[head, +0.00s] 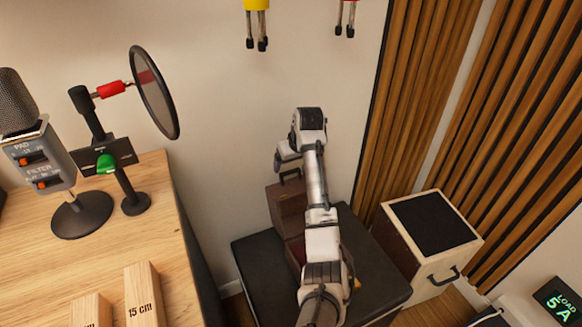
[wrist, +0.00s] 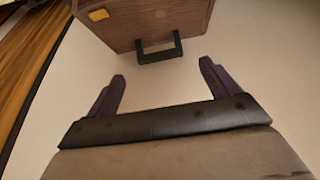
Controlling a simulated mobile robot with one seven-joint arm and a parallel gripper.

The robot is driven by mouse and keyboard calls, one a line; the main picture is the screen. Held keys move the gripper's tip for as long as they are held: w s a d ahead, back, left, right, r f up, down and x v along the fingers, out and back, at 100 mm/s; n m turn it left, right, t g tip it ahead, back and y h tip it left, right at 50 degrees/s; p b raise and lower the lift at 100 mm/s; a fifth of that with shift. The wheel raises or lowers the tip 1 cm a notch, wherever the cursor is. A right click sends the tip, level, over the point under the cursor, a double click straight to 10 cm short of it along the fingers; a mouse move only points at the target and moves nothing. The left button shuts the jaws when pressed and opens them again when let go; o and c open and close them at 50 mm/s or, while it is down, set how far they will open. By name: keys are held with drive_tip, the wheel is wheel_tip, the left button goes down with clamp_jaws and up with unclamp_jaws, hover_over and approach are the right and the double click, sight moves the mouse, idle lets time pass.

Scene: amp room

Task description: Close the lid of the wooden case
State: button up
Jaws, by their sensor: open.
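The wooden case (head: 294,252) is dark brown and sits on a black bench, partly hidden behind my arm. Its lid (head: 286,207) appears raised, standing up at the back near the wall, with a dark handle (head: 290,176) at its upper edge. In the wrist view the lid (wrist: 112,17) is a brown wooden panel with a yellow patch and the black handle (wrist: 158,52) on its edge. My gripper (wrist: 162,82) is open and empty. Its two fingers point toward the handle and stand apart from it, with the handle lying between their lines.
The black bench top (head: 256,258) carries the case. A wooden box with a black top (head: 433,224) stands to the right. A wooden desk (head: 140,238) at left holds a microphone (head: 18,103) and a pop filter (head: 154,92). Slatted wood panels (head: 418,90) line the right wall.

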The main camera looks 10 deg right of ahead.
sight(290, 171)
drive_tip(key=shift+x, duration=2.35)
drive_tip(key=c, duration=1.4)
